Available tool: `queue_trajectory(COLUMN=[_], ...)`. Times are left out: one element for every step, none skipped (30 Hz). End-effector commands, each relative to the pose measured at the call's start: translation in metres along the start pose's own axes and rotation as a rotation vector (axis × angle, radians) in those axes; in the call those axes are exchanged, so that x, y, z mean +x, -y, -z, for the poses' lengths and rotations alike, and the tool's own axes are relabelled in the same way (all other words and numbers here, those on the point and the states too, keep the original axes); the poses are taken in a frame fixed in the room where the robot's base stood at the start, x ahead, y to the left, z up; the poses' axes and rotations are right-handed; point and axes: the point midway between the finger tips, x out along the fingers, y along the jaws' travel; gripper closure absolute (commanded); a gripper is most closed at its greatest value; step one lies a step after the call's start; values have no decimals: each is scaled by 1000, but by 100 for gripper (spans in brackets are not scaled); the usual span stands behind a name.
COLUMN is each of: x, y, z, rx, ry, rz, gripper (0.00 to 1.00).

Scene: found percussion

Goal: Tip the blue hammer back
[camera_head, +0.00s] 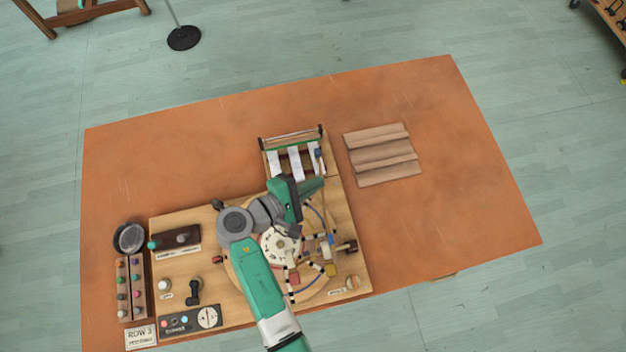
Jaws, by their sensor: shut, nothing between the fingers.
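My gripper (308,188) is small in the head view, over the upper right part of the wooden instrument board (185,275). Its fingertips are hard to make out, but it is shut and empty. A small blue head on a thin stick (318,153) stands just above it in the picture, by the white strips. A blue block (325,241) lies lower right of the gripper, near a red block (295,278) and a yellow block (330,270). I cannot tell for certain which blue piece is the hammer, or its tilt. My arm hides part of the round disc (280,245).
A frame with white strips (295,162) adjoins the board's top. Grey-brown slats (381,155) lie to its right. A round dark dish (129,238) and a peg rack (131,288) stand at left. The orange table (450,190) is clear on the right.

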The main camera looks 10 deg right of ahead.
Motion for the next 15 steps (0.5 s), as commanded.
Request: queue_trajectory(x=[0, 0, 0, 0, 0, 0, 0, 0, 0, 0, 0, 0, -1, -1, -2], y=[0, 0, 0, 0, 0, 0, 0, 0, 0, 0, 0, -1, -2, -3, -4], z=[0, 0, 0, 0, 0, 0, 0, 0, 0, 0, 0, -1, -1, -2, -3], rx=[0, 0, 0, 0, 0, 0, 0, 0, 0, 0, 0, 0, 0, 0, 0], ry=[0, 0, 0, 0, 0, 0, 0, 0, 0, 0, 0, 0, 0, 0, 0], rz=[0, 0, 0, 0, 0, 0, 0, 0, 0, 0, 0, 0, 0, 0, 0], gripper=[100, 100, 100, 100, 100, 100, 100, 100, 100, 100, 100, 100, 100, 100, 100])
